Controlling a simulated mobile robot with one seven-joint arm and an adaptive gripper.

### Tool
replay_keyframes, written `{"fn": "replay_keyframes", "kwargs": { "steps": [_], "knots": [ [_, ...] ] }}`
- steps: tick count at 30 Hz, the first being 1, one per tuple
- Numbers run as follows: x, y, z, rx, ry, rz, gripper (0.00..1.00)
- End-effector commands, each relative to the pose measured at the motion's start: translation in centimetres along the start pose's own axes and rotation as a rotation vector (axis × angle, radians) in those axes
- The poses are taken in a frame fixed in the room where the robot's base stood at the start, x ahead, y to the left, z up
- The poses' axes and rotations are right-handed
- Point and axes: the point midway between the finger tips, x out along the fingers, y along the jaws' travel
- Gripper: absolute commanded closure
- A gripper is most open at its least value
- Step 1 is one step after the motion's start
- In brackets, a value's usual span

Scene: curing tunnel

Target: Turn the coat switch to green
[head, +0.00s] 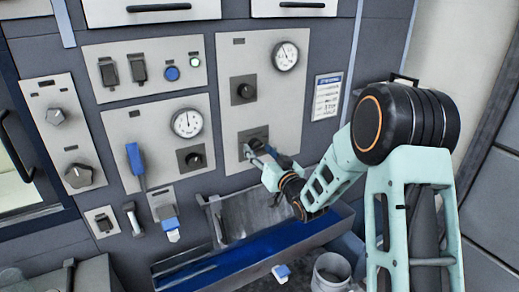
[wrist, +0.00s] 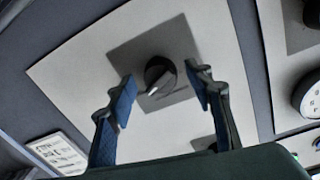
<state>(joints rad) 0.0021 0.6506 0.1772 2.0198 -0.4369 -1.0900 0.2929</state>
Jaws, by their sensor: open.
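A black rotary knob (wrist: 160,75) with a white pointer sits on a dark square plate in the wrist view, between and beyond my fingertips. Its pointer aims to the lower left of that picture. In the head view this lower knob (head: 252,136) of the right-hand panel is partly hidden by my gripper (head: 261,153). My gripper is open and empty in the wrist view (wrist: 165,92), its blue-padded fingers on either side of the knob; contact cannot be told. I see no readable coat label or green mark, so I cannot confirm which knob is the coat switch.
Another black knob (head: 243,90) and a gauge (head: 286,57) sit above on the same panel. A second gauge (head: 187,123), a blue lever (head: 135,158) and rotary knobs (head: 78,175) are to the left. A blue-edged trough (head: 210,270) juts out below.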

Motion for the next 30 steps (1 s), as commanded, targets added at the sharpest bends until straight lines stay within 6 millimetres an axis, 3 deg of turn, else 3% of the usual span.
{"fn": "replay_keyframes", "kwargs": {
  "steps": [9, 20, 30],
  "knots": [
    [0.2, 0.0, 0.04, 0.0, 0.0, 0.0, 0.54],
    [0.18, -0.01, 0.02, 0.0, 0.0, 0.0, 0.93],
    [0.19, 0.04, 0.32, -0.043, 0.005, -0.001, 0.94]
  ]
}}
